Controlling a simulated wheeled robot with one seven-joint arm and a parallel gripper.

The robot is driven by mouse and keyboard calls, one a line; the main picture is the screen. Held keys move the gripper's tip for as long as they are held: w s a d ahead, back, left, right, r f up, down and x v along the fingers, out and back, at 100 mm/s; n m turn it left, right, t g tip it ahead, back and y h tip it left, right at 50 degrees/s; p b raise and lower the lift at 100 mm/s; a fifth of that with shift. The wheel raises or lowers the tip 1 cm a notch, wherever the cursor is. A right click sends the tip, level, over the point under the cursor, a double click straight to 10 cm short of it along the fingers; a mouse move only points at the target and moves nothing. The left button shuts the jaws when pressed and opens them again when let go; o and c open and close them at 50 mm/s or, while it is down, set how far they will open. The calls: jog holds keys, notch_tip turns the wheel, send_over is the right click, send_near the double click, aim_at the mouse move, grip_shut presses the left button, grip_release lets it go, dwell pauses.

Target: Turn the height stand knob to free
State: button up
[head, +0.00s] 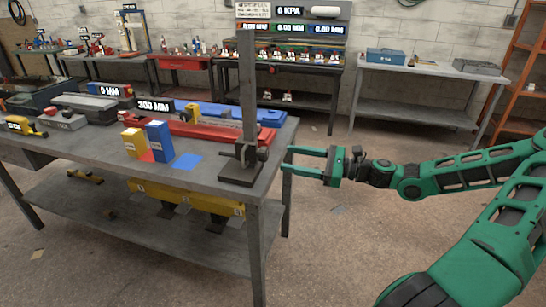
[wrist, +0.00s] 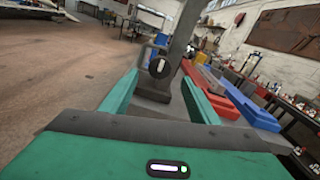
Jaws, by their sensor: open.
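The height stand is a grey upright post (head: 247,90) on a dark base (head: 240,177) at the near right corner of the bench. Its knob (wrist: 157,67) is a dark round dial with a pale line, close to upright and tipped slightly right, in the wrist view. In the head view the knob (head: 262,154) is small and dark, low on the post's right side. My green gripper (head: 289,159) is open and empty, right of the stand and apart from it. In the wrist view, the knob appears between the fingertips (wrist: 159,80), beyond them. Any knob lettering is unreadable.
The bench (head: 215,185) also holds a yellow box (head: 133,142), a blue box (head: 159,141) and a long red tool (head: 190,128) left of the stand. A blue case (head: 270,117) lies behind. The floor (head: 340,215) right of the bench is clear.

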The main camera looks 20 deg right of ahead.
aim_at(267, 154)
jog(key=x, duration=0.6)
jog(key=shift+w+a, duration=0.2)
jog(key=shift+a, duration=0.05)
jog(key=shift+c, duration=0.5)
jog(key=c, duration=0.9)
jog(key=shift+d, duration=0.15)
jog(key=shift+c, duration=0.2)
